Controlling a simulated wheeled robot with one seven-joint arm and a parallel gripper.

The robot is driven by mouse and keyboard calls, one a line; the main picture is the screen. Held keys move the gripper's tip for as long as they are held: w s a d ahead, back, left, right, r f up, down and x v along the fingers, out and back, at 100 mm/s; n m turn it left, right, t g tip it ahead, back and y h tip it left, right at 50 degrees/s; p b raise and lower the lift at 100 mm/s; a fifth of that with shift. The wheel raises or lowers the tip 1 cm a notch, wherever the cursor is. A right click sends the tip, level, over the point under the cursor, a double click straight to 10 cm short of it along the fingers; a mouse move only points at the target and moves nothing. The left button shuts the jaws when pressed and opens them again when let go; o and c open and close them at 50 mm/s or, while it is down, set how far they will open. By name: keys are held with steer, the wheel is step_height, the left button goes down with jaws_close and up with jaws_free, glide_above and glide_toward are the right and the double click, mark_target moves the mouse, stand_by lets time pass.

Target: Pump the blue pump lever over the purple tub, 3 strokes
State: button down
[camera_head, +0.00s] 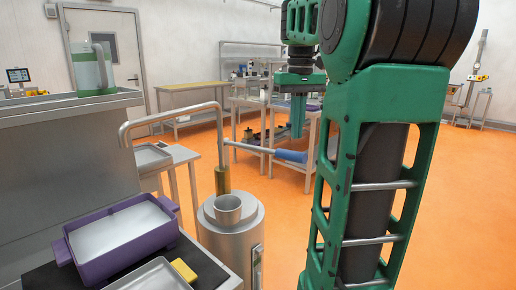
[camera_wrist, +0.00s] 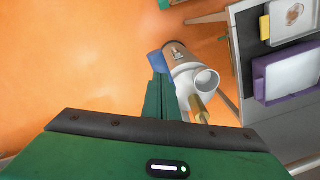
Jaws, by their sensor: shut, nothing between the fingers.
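My gripper (camera_head: 297,134) is shut and empty, fingers pointing down just above the blue handle. In the wrist view its fingertips (camera_wrist: 160,78) overlap the blue handle (camera_wrist: 155,62); I cannot tell whether they touch.
A yellow block (camera_head: 184,270) and a grey tray (camera_head: 150,277) lie beside the tub. A green and white jug (camera_head: 92,66) stands on the grey cabinet at left. Shelves and tables stand behind the pump.

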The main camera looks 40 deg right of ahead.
steer(key=shift+d+r, duration=0.1)
steer(key=shift+r, duration=1.4)
steer(key=s+a+f, duration=0.4)
steer(key=a+f, duration=0.1)
steer(key=f, duration=0.4)
steer(key=s+a+f+m, duration=0.1)
steer(key=s+a+f, duration=0.4)
steer(key=f, duration=0.3)
steer(key=s+a+f, duration=0.5)
steer(key=a+f, duration=0.1)
steer(key=f, duration=0.3)
steer(key=shift+a+f, duration=0.2)
steer(key=shift+f, duration=0.1)
steer(key=shift+w, duration=0.2)
steer(key=shift+w+f, duration=0.2)
steer(key=shift+w, duration=0.3)
